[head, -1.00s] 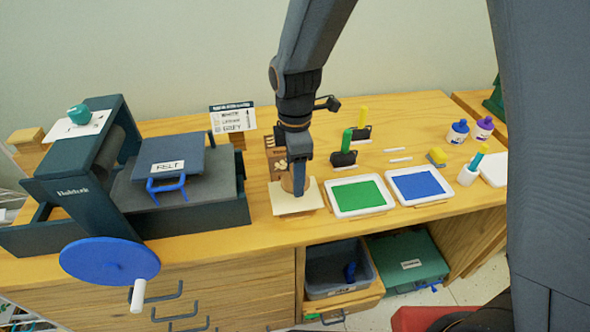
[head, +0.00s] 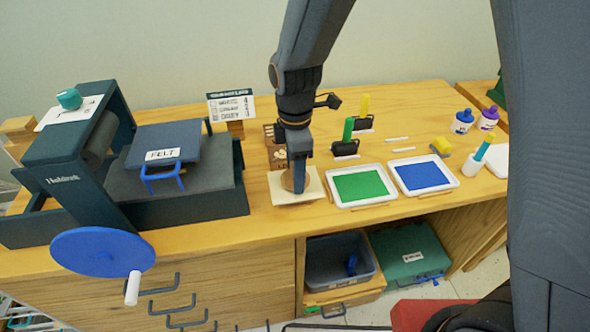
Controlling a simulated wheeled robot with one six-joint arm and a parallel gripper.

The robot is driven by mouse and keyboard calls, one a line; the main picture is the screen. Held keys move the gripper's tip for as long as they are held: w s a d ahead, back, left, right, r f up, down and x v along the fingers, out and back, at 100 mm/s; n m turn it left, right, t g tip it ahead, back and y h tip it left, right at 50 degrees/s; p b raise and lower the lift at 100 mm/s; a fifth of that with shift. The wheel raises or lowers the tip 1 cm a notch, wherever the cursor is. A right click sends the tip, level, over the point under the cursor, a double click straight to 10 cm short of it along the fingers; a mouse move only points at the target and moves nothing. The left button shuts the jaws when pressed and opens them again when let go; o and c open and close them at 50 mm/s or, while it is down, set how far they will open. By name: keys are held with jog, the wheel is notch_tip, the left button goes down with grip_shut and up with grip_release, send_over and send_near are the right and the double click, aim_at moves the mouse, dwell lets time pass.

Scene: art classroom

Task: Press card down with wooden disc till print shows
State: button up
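A cream card (head: 312,191) lies flat on the wooden worktop, left of the green ink tray. A round wooden disc (head: 287,180) is at my gripper (head: 297,186), low over the card's middle. The gripper's near finger covers part of the disc, and the gripper looks closed around it. The disc appears to touch the card, though the contact is hidden. No print shows on the visible part of the card.
Green (head: 358,186) and blue (head: 420,175) ink trays lie to the right, with upright-handled rollers (head: 346,146) behind. A dark press (head: 170,200) with a blue wheel (head: 103,252) stands left. A wooden rack (head: 275,150) is close behind the gripper.

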jog(key=shift+f, duration=0.6)
dwell(1.8)
jog(key=shift+r, duration=0.15)
jog(key=shift+r+p, duration=2.8)
jog(key=shift+r, duration=0.65)
